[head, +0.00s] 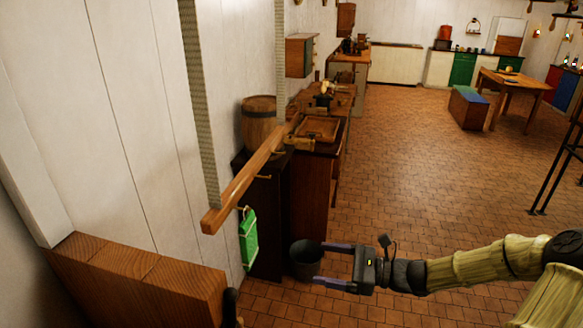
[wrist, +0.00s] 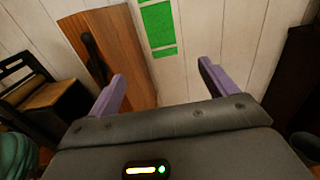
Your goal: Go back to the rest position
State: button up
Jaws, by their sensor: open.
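My gripper (head: 320,264) reaches in from the right in the head view, with its two purple fingers spread apart and pointing left. Nothing shows between the fingers. In the wrist view the open gripper (wrist: 162,83) faces a white plank wall. A dark bucket (head: 305,262) appears just beyond the fingertips in the head view; I cannot tell whether they touch it. My arm comes from the right edge of the head view.
A wooden rail (head: 255,175) with hooks carries a hanging green object (head: 248,238), also seen in the wrist view (wrist: 158,25). A wooden panel (wrist: 112,55) stands by the wall. A barrel (head: 259,122) and counters line the left. The tiled floor (head: 415,160) is largely clear.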

jog(key=s+a+f+n+g+h, duration=0.5)
jog(key=s+f+n+g+h, duration=0.25)
jog(key=s+n, duration=0.2)
jog(key=s+d+r+n+t+h, duration=0.4)
jog(key=n+h, duration=0.5)
jog(key=n, duration=0.3)
jog(key=shift+d+r, duration=0.6)
jog(key=shift+d, duration=0.55)
